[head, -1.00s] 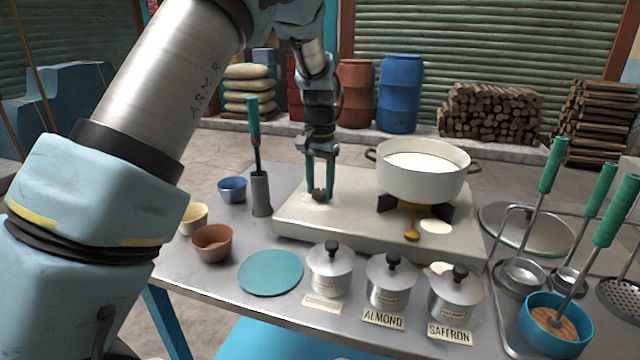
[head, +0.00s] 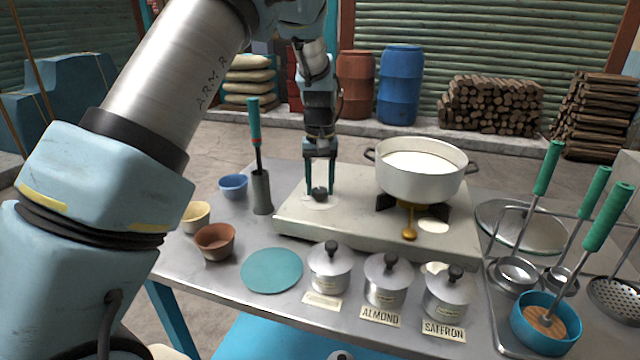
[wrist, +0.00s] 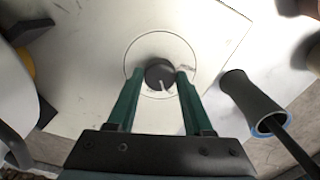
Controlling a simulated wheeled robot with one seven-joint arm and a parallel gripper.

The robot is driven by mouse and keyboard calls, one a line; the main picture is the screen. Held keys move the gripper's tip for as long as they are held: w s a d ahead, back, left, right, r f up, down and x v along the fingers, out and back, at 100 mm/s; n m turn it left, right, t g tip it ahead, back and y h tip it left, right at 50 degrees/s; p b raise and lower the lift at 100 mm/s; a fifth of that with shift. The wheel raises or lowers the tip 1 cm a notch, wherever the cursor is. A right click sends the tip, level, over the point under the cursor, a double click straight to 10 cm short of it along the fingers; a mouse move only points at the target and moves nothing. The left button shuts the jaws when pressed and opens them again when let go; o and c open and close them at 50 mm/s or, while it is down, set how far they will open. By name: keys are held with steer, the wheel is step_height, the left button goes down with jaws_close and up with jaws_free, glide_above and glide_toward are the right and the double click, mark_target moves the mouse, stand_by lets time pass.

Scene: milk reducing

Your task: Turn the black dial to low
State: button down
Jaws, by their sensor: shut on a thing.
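The black dial (head: 319,194) sits on the left part of the pale stove top (head: 350,222). In the wrist view the dial (wrist: 159,74) is round, with a light pointer mark toward its lower right, inside a thin ring drawn on the stove. My gripper (head: 319,185) points straight down over it from above. Its green fingers (wrist: 158,78) stand on either side of the dial and are shut on it. Print around the dial is too small to read.
A white pot of milk (head: 421,175) stands on the burner right of the dial, with a brass knob (head: 409,232) in front. A grey holder (head: 261,192) with a green-handled tool stands close left. Lidded pots, including an almond pot (head: 388,283), line the front.

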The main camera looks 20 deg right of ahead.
mark_target(320, 190)
stand_by(0.3)
steer(key=shift+c, duration=1.5)
jaws_free()
steer(key=shift+r, duration=0.1)
step_height(320, 190, up, 11)
steer(key=b, duration=0.1)
steer(key=shift+b, duration=0.35)
steer(key=shift+f, duration=0.2)
steer(key=w+a+f+n, duration=0.1)
steer(key=a+f+n, duration=0.15)
steer(key=a, duration=1.75)
steer(key=s+a+f, duration=0.2)
steer(key=s+a, duration=0.4)
steer(key=a, duration=0.2)
steer(key=s+a+f+n+t, duration=0.1)
steer(key=s+a+f, duration=0.2)
steer(key=s+a, duration=0.3)
steer(key=a, duration=0.3)
steer(key=shift+t, duration=0.3)
